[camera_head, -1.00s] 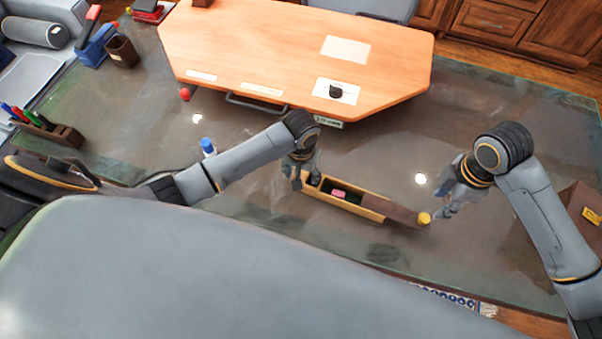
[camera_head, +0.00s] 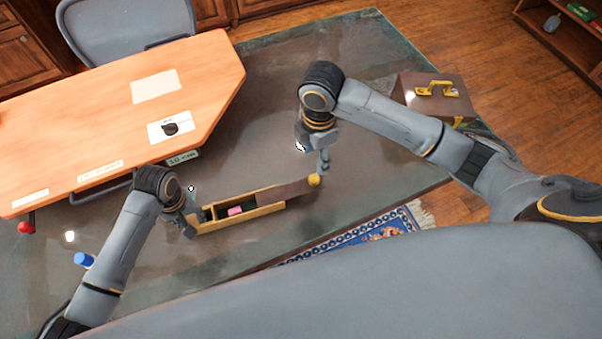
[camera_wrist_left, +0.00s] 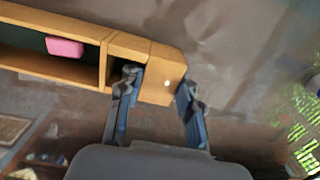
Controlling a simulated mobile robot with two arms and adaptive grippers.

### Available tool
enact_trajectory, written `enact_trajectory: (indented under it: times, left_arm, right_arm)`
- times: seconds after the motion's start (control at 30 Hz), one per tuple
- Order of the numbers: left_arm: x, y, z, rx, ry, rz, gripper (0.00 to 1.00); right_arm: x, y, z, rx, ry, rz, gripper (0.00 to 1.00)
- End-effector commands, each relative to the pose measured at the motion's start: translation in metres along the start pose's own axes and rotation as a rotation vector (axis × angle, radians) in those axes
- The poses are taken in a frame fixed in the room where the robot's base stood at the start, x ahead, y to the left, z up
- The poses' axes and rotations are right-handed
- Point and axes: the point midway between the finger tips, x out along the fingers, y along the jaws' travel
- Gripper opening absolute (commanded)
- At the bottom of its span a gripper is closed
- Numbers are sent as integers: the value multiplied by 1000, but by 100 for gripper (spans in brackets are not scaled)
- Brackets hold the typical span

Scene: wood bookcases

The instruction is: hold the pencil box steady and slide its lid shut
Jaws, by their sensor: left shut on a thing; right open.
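The pencil box (camera_head: 240,220) is a narrow light-wood box on the glass-topped desk, with a pink block (camera_head: 235,211) inside. Its dark brown lid (camera_head: 285,194) sticks far out past the right end, leaving much of the box open. A yellow knob (camera_head: 314,180) sits at the lid's outer end. My left gripper (camera_head: 195,219) is shut on the box's left end; in the left wrist view its fingers (camera_wrist_left: 158,95) straddle the wooden end of the box (camera_wrist_left: 160,73). My right gripper (camera_head: 322,169) is open beside the knob; I cannot tell whether they touch.
An orange-topped raised board (camera_head: 110,90) with paper cards fills the far left of the desk (camera_head: 265,80). A brown case with a yellow handle (camera_head: 435,98) stands at the right.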

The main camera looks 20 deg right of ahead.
Motion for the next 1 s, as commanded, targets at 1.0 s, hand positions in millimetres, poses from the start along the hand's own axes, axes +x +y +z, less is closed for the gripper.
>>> enact_trajectory:
  times: [1.0]
  left_arm:
    - [0, 0, 0, 0, 0, 0, 0]
  right_arm:
    - [40, -1, 0, 743, -3, -5, 50]
